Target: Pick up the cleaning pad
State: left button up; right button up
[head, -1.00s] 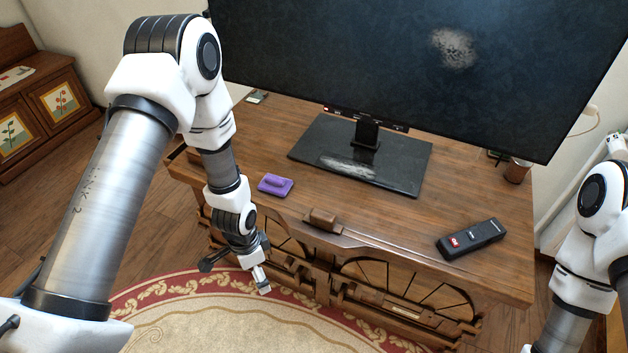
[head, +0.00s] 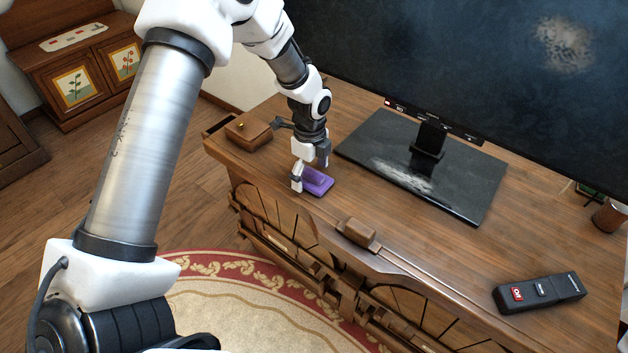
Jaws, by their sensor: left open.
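The purple cleaning pad (head: 318,184) lies on the wooden cabinet top, near its front edge and left of the monitor stand. It has a raised grip on top. My left gripper (head: 311,177) is right at the pad, with its open fingers around or just above the raised grip. One finger shows on the pad's left side and another on its far right side. I cannot tell whether the fingers touch the pad. The gripper partly hides the pad. My right gripper is out of view.
A large monitor on a black base (head: 425,165) stands behind, with a whitish smudge on base and screen. A small wooden box (head: 249,133) sits left of the gripper. A black remote (head: 539,292) lies at right, and a brown cup (head: 609,217) stands at the right edge.

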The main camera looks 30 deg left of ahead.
aim_at(311, 172)
pick_arm(q)
jog(key=shift+r, duration=0.15)
jog(key=shift+s, duration=0.1)
jog(key=c, duration=1.2)
notch_tip(311, 172, up, 10)
jog(key=shift+p, duration=1.25)
jog(key=o, duration=0.5)
jog(key=c, duration=0.4)
